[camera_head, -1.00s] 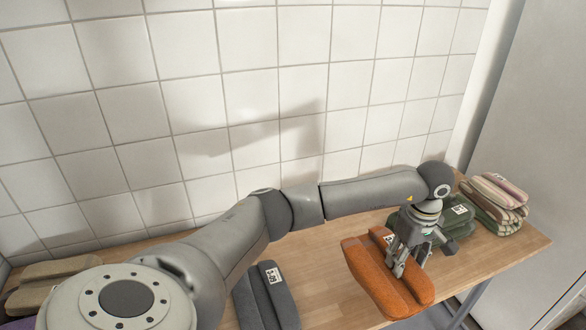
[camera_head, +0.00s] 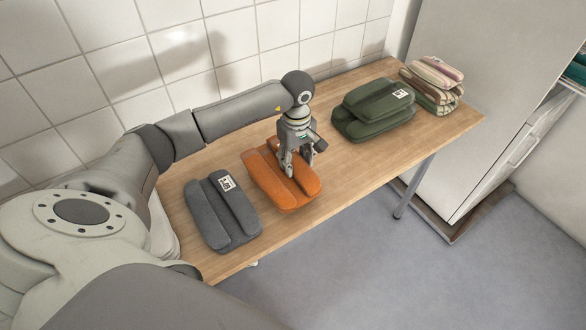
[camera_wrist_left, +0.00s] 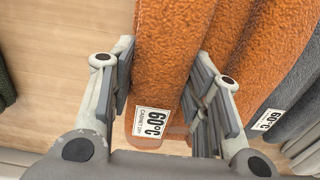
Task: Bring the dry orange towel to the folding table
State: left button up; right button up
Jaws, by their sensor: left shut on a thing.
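The orange towel (camera_head: 262,176) is folded into thick rolls and lies on the wooden table (camera_head: 340,165), between a grey towel and a green one. My left gripper (camera_head: 296,172) points down onto it from above. In the left wrist view, the gripper (camera_wrist_left: 163,60) has its fingers on either side of one roll of the orange towel (camera_wrist_left: 170,50), shut on it. A white label (camera_wrist_left: 151,122) reading 60°C shows on that roll. I cannot tell whether the towel is lifted at all. My right gripper is not in view.
A folded grey towel (camera_head: 215,215) lies left of the orange one. A folded green towel (camera_head: 375,115) and a striped stack (camera_head: 436,82) lie to the right. A tiled wall (camera_head: 250,50) runs behind. A pale cabinet (camera_head: 480,95) stands right; the floor (camera_head: 410,270) in front is clear.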

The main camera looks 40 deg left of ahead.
pick_arm(q)
jog(key=f+b, duration=0.2)
jog(key=f, duration=0.1)
jog(key=shift+s+a+f, duration=0.2)
jog(key=shift+a+f, duration=0.05)
jog(key=shift+a, duration=0.1)
jog(key=shift+f, duration=0.25)
jog(key=shift+r, duration=0.1)
jog(key=o, duration=1.3)
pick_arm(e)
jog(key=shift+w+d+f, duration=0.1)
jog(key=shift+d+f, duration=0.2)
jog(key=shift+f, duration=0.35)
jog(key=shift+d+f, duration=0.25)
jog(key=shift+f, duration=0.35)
pick_arm(q)
notch_tip(320, 180, up, 12)
jog(key=shift+r+b, duration=0.1)
jog(key=shift+b, duration=0.3)
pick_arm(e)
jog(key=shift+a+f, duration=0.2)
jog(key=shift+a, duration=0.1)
